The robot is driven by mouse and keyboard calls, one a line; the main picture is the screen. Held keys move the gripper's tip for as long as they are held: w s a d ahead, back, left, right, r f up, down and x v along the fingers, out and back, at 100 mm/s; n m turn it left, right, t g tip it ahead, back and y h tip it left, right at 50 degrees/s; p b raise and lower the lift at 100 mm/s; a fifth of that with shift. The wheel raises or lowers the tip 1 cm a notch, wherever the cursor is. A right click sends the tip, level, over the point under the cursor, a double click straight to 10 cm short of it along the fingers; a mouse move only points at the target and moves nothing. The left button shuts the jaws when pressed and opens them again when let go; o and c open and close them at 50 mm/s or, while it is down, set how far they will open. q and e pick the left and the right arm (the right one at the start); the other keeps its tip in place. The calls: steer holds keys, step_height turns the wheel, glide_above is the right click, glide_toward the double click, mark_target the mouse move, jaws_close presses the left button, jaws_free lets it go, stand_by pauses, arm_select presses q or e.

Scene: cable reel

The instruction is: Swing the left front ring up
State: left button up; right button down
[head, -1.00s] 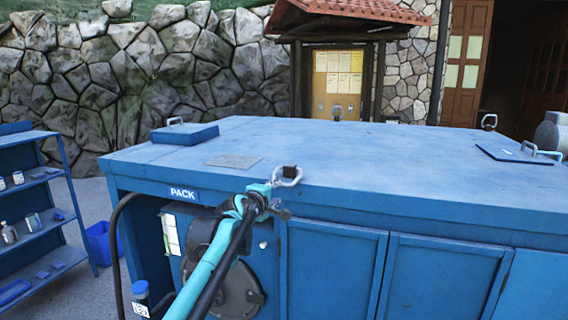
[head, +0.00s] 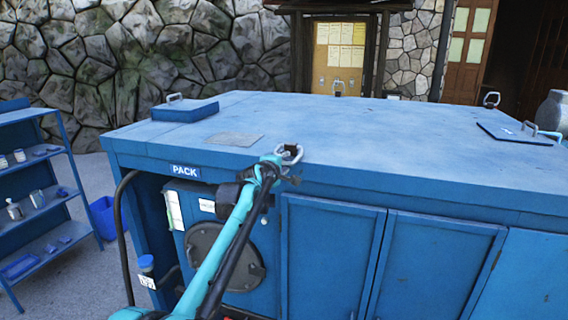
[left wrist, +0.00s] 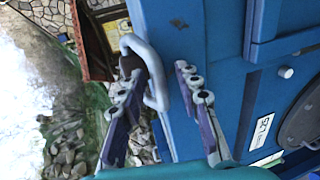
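The left front ring (head: 290,153) is a light grey metal loop on a dark mount at the front edge of the blue cabinet's top (head: 350,125). It stands up from the edge in the head view. My left gripper (head: 277,171) is at the ring, just below and left of it. In the left wrist view the gripper (left wrist: 160,92) is open, its two fingers apart. The ring (left wrist: 157,78) shows between the fingertips, nearer the left finger; whether they touch is unclear. My right gripper is not in view.
A blue shelf (head: 40,205) stands at left. The top's middle is clear.

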arm_select(q)
jaws_close()
